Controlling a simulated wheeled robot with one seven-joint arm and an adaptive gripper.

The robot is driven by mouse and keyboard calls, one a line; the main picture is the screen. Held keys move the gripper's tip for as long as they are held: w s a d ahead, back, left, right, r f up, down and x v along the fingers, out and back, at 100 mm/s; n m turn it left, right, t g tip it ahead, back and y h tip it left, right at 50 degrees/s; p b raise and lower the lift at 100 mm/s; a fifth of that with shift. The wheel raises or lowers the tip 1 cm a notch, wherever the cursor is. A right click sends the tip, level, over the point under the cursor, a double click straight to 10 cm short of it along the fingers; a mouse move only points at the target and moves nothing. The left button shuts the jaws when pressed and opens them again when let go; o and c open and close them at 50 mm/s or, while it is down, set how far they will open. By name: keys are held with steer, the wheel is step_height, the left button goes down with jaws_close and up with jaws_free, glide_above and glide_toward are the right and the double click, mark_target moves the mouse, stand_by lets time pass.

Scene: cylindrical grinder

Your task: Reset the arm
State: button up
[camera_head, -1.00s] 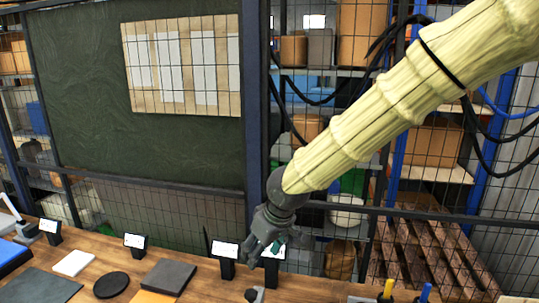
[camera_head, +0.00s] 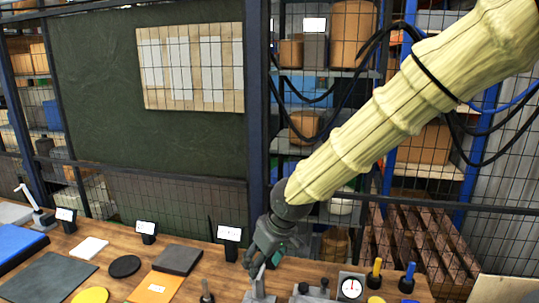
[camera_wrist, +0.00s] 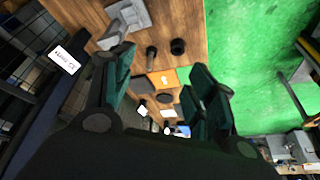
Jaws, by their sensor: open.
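My gripper (camera_head: 262,262) hangs at the end of my cream-sleeved arm above the back edge of the wooden bench (camera_head: 205,275). In the wrist view its two green-padded fingers (camera_wrist: 160,98) stand wide apart with nothing between them. A grey metal fixture (camera_head: 258,290) is just below the fingertips in the head view; it seems apart from them, though the gap is hard to judge.
The bench carries an orange sheet (camera_head: 156,288), a dark grey block (camera_head: 178,260), a black disc (camera_head: 124,266), small displays (camera_head: 229,233) and a round dial gauge (camera_head: 351,288). A wire mesh fence (camera_head: 170,190) stands behind. Green floor (camera_wrist: 255,60) lies beside the bench.

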steer(key=s+d+f+m+g, duration=0.1)
steer(key=s+d+f+m, duration=0.2)
steer(key=f, duration=0.6)
steer(key=s+d+f, duration=0.2)
steer(key=s+f, duration=0.4)
steer(key=f, duration=0.4)
steer(key=s+d+f+m+g, duration=0.1)
steer(key=s+d+f+m, duration=0.2)
steer(key=f, duration=0.6)
steer(key=s+d+f+m+g+h, duration=0.1)
steer(key=s+d+f+h, duration=0.1)
steer(key=s+d+f, duration=0.75)
steer(key=s+d+f+m+h, duration=0.15)
steer(key=s+d+f, duration=0.5)
steer(key=s, duration=0.65)
step_height(320, 180, down, 14)
steer(key=b, duration=1.5)
steer(key=shift+d+f, duration=0.2)
steer(key=shift+f, duration=0.05)
